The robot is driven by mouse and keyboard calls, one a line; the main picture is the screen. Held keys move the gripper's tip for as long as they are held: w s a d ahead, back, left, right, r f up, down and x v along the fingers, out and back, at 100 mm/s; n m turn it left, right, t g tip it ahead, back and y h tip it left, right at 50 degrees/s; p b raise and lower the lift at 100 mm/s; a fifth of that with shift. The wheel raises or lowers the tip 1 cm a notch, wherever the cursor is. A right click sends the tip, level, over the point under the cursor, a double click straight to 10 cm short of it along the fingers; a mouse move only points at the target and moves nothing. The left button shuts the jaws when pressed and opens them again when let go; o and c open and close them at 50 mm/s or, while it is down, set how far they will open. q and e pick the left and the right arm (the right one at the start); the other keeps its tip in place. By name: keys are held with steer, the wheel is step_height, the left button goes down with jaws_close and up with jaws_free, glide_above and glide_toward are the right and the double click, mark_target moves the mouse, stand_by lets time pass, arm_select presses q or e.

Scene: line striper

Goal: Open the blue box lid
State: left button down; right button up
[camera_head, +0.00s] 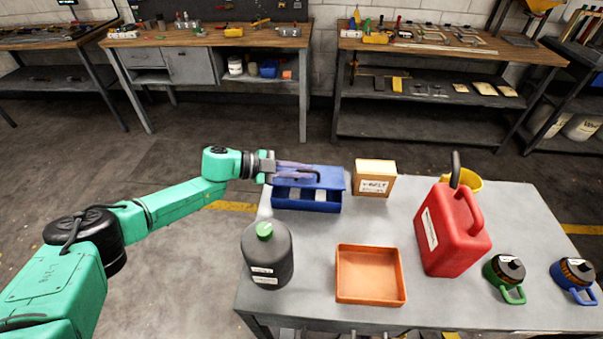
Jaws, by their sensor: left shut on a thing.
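The blue box (306,204) stands at the far left corner of the grey table. Its blue lid (328,179) is at the top, with greyish patches showing below its front edge. I cannot tell clearly how far the lid is raised. My left gripper (293,171) reaches in from the left over the lid's back left part. It is shut on a dark purplish-grey part there, seemingly the lid's handle, partly hidden by the fingers. My right gripper is out of view.
A dark jug with a green cap (267,258) stands in front of the box, near my left arm. A cardboard box (374,176) is right of it. An orange tray (370,275), red canister (450,235), yellow container (468,180) and two capped mugs (507,275) occupy the table.

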arm_select(q)
steer(key=shift+w+r+n+g, duration=0.4)
steer(key=shift+w+r+n, duration=0.3)
steer(key=shift+w, duration=0.05)
steer(key=shift+w+r+b, duration=0.45)
steer(key=shift+r+b, duration=0.05)
steer(key=shift+b, duration=0.1)
steer(key=c, duration=1.2)
jaws_free()
steer(key=shift+a, duration=0.1)
